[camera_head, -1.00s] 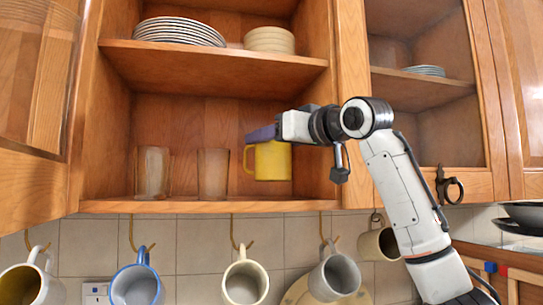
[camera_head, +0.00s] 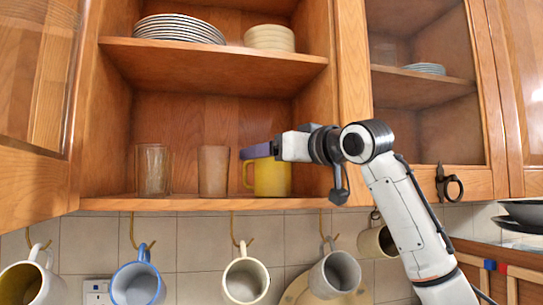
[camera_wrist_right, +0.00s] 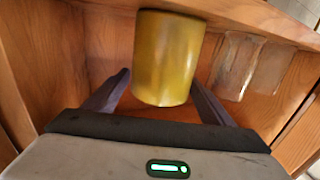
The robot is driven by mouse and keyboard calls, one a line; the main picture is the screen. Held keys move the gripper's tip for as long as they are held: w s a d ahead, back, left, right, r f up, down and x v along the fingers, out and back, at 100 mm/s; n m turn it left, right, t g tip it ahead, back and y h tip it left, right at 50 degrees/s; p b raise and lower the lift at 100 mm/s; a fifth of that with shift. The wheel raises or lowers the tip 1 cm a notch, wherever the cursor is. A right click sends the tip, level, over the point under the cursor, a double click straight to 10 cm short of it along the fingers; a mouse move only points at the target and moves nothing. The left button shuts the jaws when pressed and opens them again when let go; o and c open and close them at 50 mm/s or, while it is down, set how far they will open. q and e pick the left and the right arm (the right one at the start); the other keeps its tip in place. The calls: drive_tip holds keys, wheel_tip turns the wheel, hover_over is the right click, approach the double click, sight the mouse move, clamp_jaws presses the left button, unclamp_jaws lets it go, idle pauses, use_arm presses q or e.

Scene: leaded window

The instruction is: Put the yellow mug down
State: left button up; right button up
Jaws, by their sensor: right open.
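The yellow mug (camera_head: 272,180) is upright on the lower shelf of the open cupboard, near its right wall, with its handle to the left. In the right wrist view the mug (camera_wrist_right: 166,60) is between my right gripper's two purple fingers. My right gripper (camera_head: 257,151) reaches in from the right at the mug's upper part. It is open, with gaps visible between the fingers and the mug's sides in the wrist view. Part of the mug's rim is hidden behind the gripper in the head view. My left gripper is not in view.
Two clear glasses (camera_head: 153,170) stand on the same shelf, left of the mug. Plates (camera_head: 180,29) and bowls (camera_head: 269,38) are stacked on the shelf above. Several mugs, including a blue-rimmed one (camera_head: 137,283), hang from hooks below. An open door (camera_head: 35,150) is at the left.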

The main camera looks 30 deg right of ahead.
drive_tip(key=shift+r, duration=0.1)
drive_tip(key=s+d+b, duration=0.1)
drive_tip(key=s+b, duration=0.2)
drive_tip(key=s, duration=0.9)
drive_tip(key=shift+d+b, duration=0.3)
drive_tip(key=shift+d, duration=0.05)
